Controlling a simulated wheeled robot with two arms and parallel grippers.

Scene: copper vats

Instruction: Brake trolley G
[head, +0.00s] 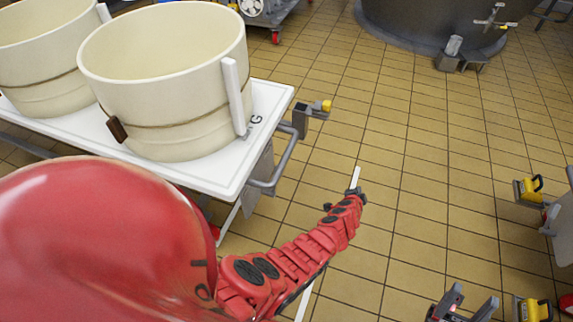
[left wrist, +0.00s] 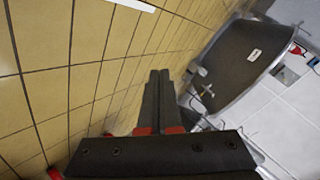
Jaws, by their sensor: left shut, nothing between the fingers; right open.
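Trolley G (head: 270,103) stands at the left in the head view, a white-topped trolley with a letter G on its top near the right corner. A grey rail handle (head: 283,160) is at its right end. A grey block with a yellow part (head: 322,106), perhaps its brake, is beside that corner. My left gripper (head: 356,191) is shut and empty over the floor, right of and nearer than the handle, apart from the trolley. Its closed fingers show in the left wrist view (left wrist: 157,95). My right gripper (head: 464,306) is open and empty at the bottom right.
Cream tubs (head: 170,80) stand on the trolley. A large dark vat (head: 430,22) is at the back. More yellow-and-grey blocks (head: 528,190) are at the right edge. A white line (head: 305,301) runs along the tan tiled floor, which is clear in the middle.

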